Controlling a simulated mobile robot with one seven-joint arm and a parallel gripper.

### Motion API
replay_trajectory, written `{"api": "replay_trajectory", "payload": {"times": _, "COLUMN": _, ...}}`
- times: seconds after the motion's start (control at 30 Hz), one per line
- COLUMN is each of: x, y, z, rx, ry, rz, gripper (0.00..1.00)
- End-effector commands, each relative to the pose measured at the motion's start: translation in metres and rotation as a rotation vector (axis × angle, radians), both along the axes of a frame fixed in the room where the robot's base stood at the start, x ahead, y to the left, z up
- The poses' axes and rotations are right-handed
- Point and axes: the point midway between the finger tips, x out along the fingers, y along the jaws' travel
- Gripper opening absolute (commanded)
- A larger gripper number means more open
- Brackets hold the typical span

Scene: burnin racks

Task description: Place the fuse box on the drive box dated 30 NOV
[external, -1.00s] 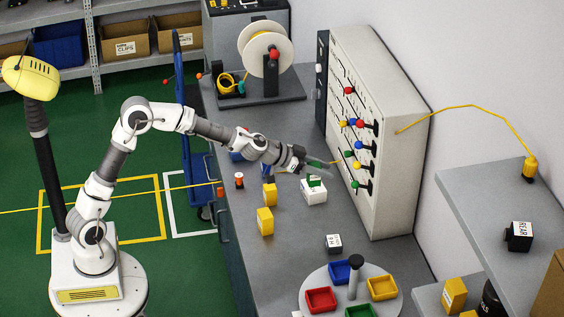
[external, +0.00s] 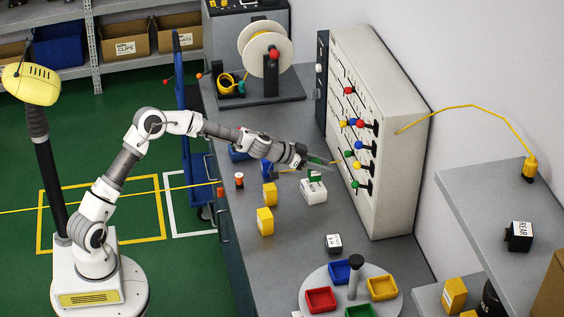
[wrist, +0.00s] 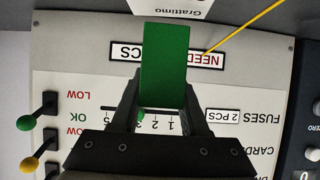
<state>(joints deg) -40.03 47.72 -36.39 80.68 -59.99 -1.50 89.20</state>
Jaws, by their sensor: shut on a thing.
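My gripper (external: 316,160) is shut on a green box (wrist: 164,65), held in the air in front of the upright panel. In the wrist view the box stands between my two dark fingers (wrist: 160,105); no label shows on it, and I cannot tell for sure that it is the fuse box. Yellow boxes (external: 265,221) stand on the bench to the left of and below my gripper, with blue boxes (external: 240,153) behind them. No date is readable on any box, so I cannot tell which is the drive box dated 30 NOV.
The grey panel (external: 392,120) with coloured knobs stands close to my gripper. A white box with a green part (external: 313,191) sits just below it. A turntable (external: 331,275) with coloured trays is at the front. A black labelled cube (external: 334,242) stands behind it.

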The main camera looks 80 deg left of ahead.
Motion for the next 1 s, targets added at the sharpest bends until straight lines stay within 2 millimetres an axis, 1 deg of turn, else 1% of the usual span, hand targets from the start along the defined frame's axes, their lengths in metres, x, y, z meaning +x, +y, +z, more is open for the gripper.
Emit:
{"api": "replay_trajectory", "payload": {"times": 0.03, "x": -0.001, "y": 0.002, "z": -0.013, "rx": -0.004, "ry": 0.002, "rz": 0.003, "gripper": 0.00}}
{"api": "replay_trajectory", "payload": {"times": 0.13, "x": 0.000, "y": 0.002, "z": -0.023, "rx": -0.003, "ry": 0.001, "rz": 0.004, "gripper": 0.00}}
{"api": "replay_trajectory", "payload": {"times": 0.23, "x": 0.000, "y": 0.001, "z": -0.026, "rx": -0.001, "ry": 0.000, "rz": 0.002, "gripper": 0.00}}
{"api": "replay_trajectory", "payload": {"times": 0.47, "x": 0.000, "y": 0.000, "z": -0.025, "rx": 0.000, "ry": 0.000, "rz": 0.001, "gripper": 0.00}}
{"api": "replay_trajectory", "payload": {"times": 0.63, "x": 0.000, "y": 0.000, "z": -0.030, "rx": 0.001, "ry": 0.000, "rz": 0.002, "gripper": 0.00}}
{"api": "replay_trajectory", "payload": {"times": 0.67, "x": 0.000, "y": 0.000, "z": -0.028, "rx": 0.000, "ry": 0.000, "rz": 0.002, "gripper": 0.50}}
{"api": "replay_trajectory", "payload": {"times": 0.7, "x": 0.000, "y": 0.000, "z": -0.028, "rx": 0.000, "ry": 0.000, "rz": 0.002, "gripper": 0.57}}
{"api": "replay_trajectory", "payload": {"times": 0.8, "x": 0.000, "y": 0.000, "z": -0.028, "rx": 0.000, "ry": 0.000, "rz": 0.002, "gripper": 0.74}}
{"api": "replay_trajectory", "payload": {"times": 1.0, "x": 0.000, "y": 0.000, "z": -0.028, "rx": 0.000, "ry": 0.000, "rz": 0.002, "gripper": 0.74}}
